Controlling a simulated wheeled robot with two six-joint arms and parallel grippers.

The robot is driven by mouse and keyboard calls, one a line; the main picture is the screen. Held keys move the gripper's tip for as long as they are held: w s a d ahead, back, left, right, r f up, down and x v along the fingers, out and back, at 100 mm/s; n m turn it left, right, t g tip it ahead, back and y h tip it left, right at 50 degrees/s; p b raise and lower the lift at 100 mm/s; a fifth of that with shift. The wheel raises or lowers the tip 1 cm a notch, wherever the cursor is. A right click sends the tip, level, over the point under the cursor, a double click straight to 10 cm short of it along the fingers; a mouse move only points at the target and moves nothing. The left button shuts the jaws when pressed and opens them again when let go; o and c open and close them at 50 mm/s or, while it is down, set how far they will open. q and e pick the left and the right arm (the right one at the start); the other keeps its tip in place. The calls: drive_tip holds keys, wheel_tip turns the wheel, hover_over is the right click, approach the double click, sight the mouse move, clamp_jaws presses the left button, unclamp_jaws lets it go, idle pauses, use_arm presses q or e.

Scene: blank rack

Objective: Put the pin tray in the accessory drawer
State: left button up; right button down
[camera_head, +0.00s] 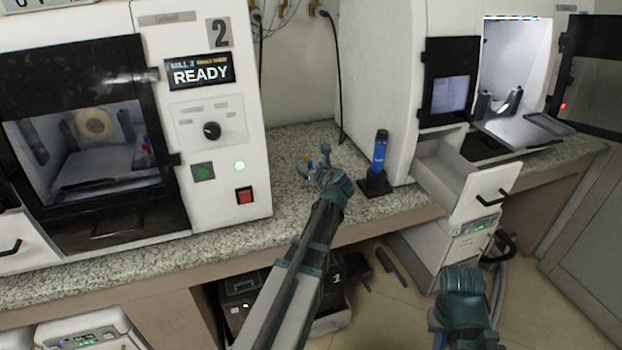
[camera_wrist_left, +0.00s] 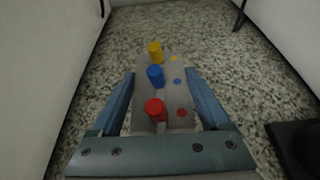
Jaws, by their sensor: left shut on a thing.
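The pin tray (camera_wrist_left: 178,98) is a small grey plate with yellow, blue and red pins and matching coloured dots. My left gripper (camera_wrist_left: 160,105) is shut on it, one finger along each side. In the head view, my left gripper (camera_head: 322,176) is over the granite counter between the two machines, and the tray is small and partly hidden beyond it. An open white drawer (camera_head: 485,195) with a black handle sticks out below the right machine, right of the gripper and apart from it. Part of my right arm shows at lower right; its jaws do not.
A blue bottle (camera_head: 380,152) in a black stand (camera_head: 375,184) is on the counter between my left gripper and the drawer. The machine marked 2 (camera_head: 215,125) is at left. The right machine's door (camera_head: 595,75) is open. Bare counter (camera_head: 290,205) lies around the gripper.

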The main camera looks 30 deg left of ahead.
use_arm(q)
drive_tip(key=shift+a+f+b, duration=0.15)
drive_tip(key=shift+f+b, duration=1.6)
drive_tip(key=shift+f, duration=0.25)
drive_tip(key=o, duration=1.3)
drive_tip(key=shift+r, duration=0.25)
drive_tip(key=p+v, duration=0.4)
drive_tip(key=v, duration=0.8)
drive_tip(key=shift+r+p, duration=0.1)
drive_tip(key=shift+p, duration=0.25)
